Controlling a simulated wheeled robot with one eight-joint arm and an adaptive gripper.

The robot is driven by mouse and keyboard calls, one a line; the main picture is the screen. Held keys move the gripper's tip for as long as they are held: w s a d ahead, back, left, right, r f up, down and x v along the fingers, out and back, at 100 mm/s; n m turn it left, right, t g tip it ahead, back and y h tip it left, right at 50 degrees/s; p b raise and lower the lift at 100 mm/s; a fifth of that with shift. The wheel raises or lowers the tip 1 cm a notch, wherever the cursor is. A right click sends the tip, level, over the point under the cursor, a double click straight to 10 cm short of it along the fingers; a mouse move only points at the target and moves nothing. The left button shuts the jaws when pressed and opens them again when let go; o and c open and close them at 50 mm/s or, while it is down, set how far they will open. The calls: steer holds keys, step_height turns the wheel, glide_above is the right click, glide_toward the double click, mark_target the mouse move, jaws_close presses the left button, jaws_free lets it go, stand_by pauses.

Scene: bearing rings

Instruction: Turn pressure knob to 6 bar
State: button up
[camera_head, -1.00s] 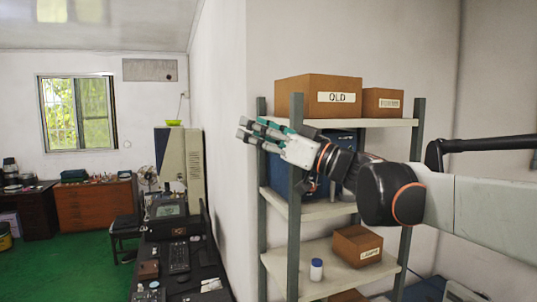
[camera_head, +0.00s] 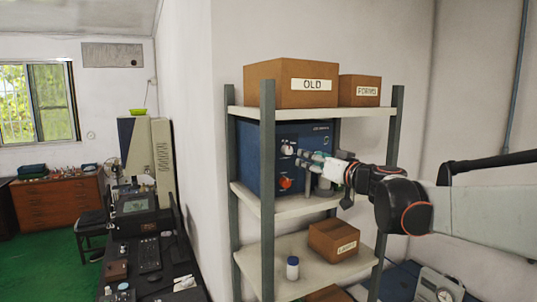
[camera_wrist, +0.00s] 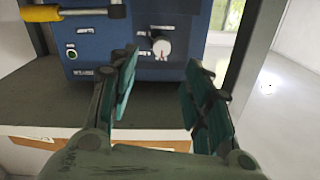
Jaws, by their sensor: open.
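A blue machine (camera_head: 262,165) stands on the middle shelf of a rack. On its front are a white round knob (camera_head: 287,149) and an orange-red knob (camera_head: 285,182) lower down. My gripper (camera_head: 304,159) is in front of the machine's right half, fingers pointing left, open and empty. The scale lettering is too small to read.
Rack posts (camera_head: 267,210) stand close around the machine. Boxes marked OLD (camera_head: 280,85) and FORMS (camera_head: 360,90) sit on the top shelf. The lower shelf holds a white bottle (camera_head: 292,268) and a small box (camera_head: 333,240). A yellow bar (camera_wrist: 40,13) crosses the wrist view's top left.

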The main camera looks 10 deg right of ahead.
mark_target(289, 151)
steer(key=x, duration=1)
steer(key=shift+a, duration=0.15)
steer(key=c, duration=1.1)
